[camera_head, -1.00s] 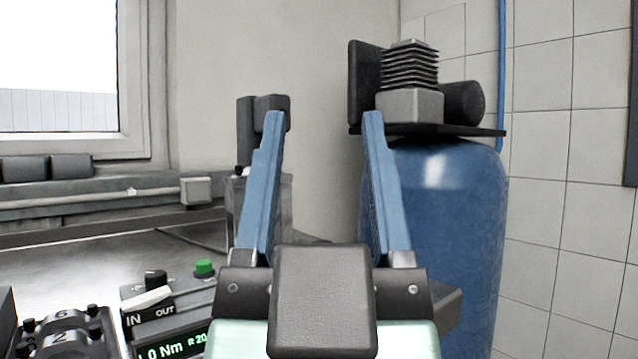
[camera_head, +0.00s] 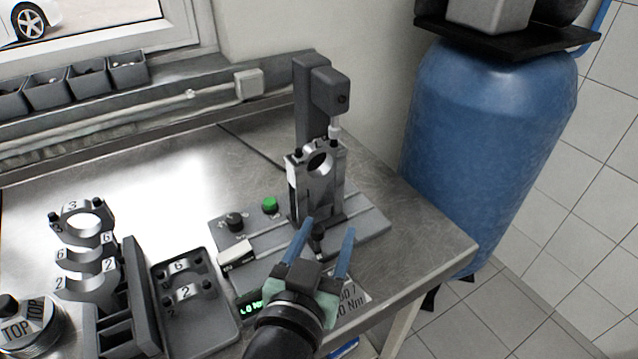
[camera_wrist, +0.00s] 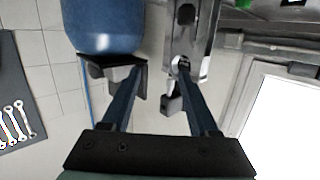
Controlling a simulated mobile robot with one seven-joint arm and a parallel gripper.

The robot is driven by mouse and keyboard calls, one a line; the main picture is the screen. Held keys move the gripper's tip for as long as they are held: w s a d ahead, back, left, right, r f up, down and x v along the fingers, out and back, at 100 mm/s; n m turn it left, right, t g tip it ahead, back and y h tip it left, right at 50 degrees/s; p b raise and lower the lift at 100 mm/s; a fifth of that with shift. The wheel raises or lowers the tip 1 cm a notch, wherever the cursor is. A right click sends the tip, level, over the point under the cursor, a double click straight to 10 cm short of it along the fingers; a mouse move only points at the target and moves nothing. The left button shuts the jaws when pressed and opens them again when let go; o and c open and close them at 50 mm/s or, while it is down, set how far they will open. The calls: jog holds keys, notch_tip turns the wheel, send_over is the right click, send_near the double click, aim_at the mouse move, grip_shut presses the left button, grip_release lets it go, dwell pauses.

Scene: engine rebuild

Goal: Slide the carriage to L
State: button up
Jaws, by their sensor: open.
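The carriage (camera_head: 330,212) is a dark base on a grey rail plate, and a steel connecting rod (camera_head: 334,178) with a round bore stands upright on it. A black knob (camera_head: 317,238) sticks out at its front. My gripper (camera_head: 329,227) is open, its blue fingers in front of the carriage in the head view. I cannot tell whether the knob lies between the fingers or beyond them. In the wrist view my gripper (camera_wrist: 162,66) is open with nothing between its fingertips. I cannot make out an L mark on the rail.
A dark driver column (camera_head: 309,95) rises behind the rod. A control box with a green button (camera_head: 270,205) and a white switch (camera_head: 236,252) is left of it. A tray (camera_head: 190,300) holds caps. A blue tank (camera_head: 480,150) stands right of the bench.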

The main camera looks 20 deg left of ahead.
aim_at(316, 231)
jog(key=s+a+f+g+p, duration=0.2)
jog(key=s+a+g+p, duration=0.1)
jog(key=s+p, duration=0.25)
jog(key=x, duration=0.6)
jog(key=p+x, duration=0.1)
jog(key=x, duration=0.6)
jog(key=shift+w+d+r, duration=0.1)
jog(key=shift+w+d, duration=0.05)
jog(key=shift+d, duration=0.05)
grip_shut()
dwell(0.9)
